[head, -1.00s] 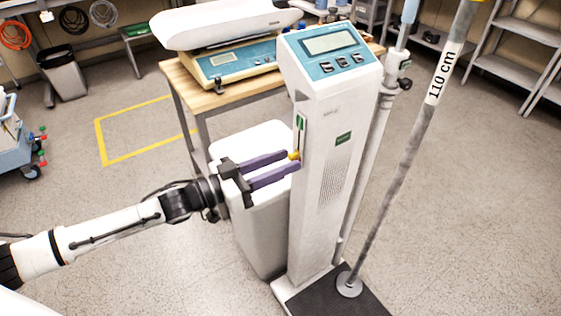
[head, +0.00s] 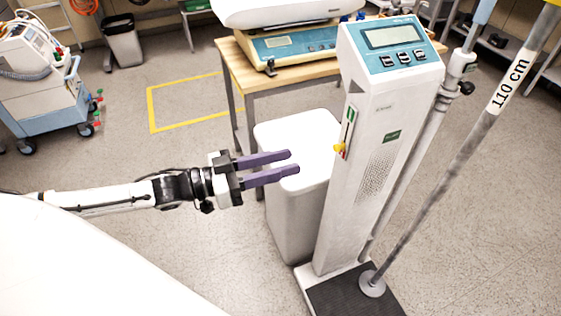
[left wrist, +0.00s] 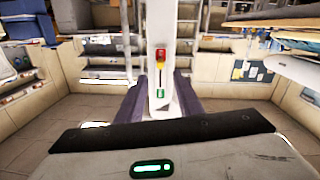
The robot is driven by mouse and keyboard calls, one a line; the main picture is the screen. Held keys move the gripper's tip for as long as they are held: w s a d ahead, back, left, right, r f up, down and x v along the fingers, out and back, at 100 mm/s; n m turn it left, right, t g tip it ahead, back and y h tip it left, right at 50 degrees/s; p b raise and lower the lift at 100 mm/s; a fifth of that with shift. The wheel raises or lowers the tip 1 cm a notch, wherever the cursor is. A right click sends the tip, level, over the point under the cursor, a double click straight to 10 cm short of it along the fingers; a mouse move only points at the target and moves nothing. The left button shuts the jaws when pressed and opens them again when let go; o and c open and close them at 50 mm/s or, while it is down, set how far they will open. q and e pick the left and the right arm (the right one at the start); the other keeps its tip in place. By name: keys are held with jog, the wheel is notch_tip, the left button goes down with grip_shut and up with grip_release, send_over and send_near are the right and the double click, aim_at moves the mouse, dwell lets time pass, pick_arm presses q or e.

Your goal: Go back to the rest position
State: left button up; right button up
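My left gripper (head: 295,162) is open and empty in the head view, with its two purple fingers apart and pointing right. It is left of the white column scale (head: 365,165) and apart from it. A yellow-and-red lever (head: 340,148) sits on the column's left side, near a green-marked slot. In the left wrist view the lever (left wrist: 160,57) shows between my fingers, some way ahead, with green marks below it. My right gripper is in neither view.
A white bin (head: 300,140) stands behind my left gripper, close to the column. A wooden table (head: 228,48) with a baby scale is behind it. A grey pole marked 110 cm (head: 455,160) stands at right. Open floor lies left, with a blue cart (head: 45,100) further off.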

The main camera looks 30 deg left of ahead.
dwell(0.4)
pick_arm(q)
jog(key=s+d+f+n+g+y+p, duration=0.1)
jog(key=s+d+f+y, duration=0.3)
jog(key=s+f, duration=0.4)
jog(key=s+d+f+n+g+y, duration=0.3)
jog(key=s+f+y, duration=0.2)
jog(key=s+f, duration=0.4)
notch_tip(320, 180, down, 4)
jog(key=shift+s+d+f+g+p, duration=0.2)
jog(key=shift+d+f+g+p, duration=0.05)
jog(key=shift+d+g+p, duration=0.15)
